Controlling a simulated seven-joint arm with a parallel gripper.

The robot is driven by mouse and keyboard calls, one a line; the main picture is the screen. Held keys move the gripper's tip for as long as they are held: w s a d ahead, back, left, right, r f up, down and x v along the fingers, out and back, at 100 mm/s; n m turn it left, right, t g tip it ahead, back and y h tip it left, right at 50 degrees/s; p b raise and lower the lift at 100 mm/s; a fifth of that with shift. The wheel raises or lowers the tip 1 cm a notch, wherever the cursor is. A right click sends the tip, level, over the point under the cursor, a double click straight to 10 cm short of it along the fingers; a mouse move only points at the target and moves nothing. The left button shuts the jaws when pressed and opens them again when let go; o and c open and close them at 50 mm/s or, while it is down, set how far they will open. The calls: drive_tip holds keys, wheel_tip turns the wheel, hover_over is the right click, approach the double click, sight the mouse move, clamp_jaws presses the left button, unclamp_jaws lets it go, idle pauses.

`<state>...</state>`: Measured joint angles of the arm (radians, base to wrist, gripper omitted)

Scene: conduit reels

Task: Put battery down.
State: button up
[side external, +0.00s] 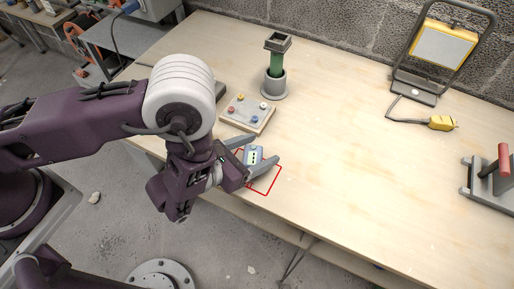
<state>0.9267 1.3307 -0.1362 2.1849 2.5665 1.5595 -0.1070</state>
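The battery (253,156) is a small blue-grey block with a pale face and dark and green marks. It sits between the two fingers of my gripper (264,149), over or on the upper part of a red square outline (274,181) near the table's front edge. One finger is on its far side and the other on its near side. I cannot tell whether the fingers touch it, or whether its underside rests on the table. My wrist and the fingers hide the left part of the outline.
On the wooden table (340,165), a board with coloured knobs (247,114) lies just behind my gripper. A green post in a grey cup (275,75) stands behind it. A work lamp (440,50), a yellow plug (442,123) and a red-handled tool (490,175) are at right. The table's middle is clear.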

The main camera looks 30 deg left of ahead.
drive_tip(key=o, duration=0.4)
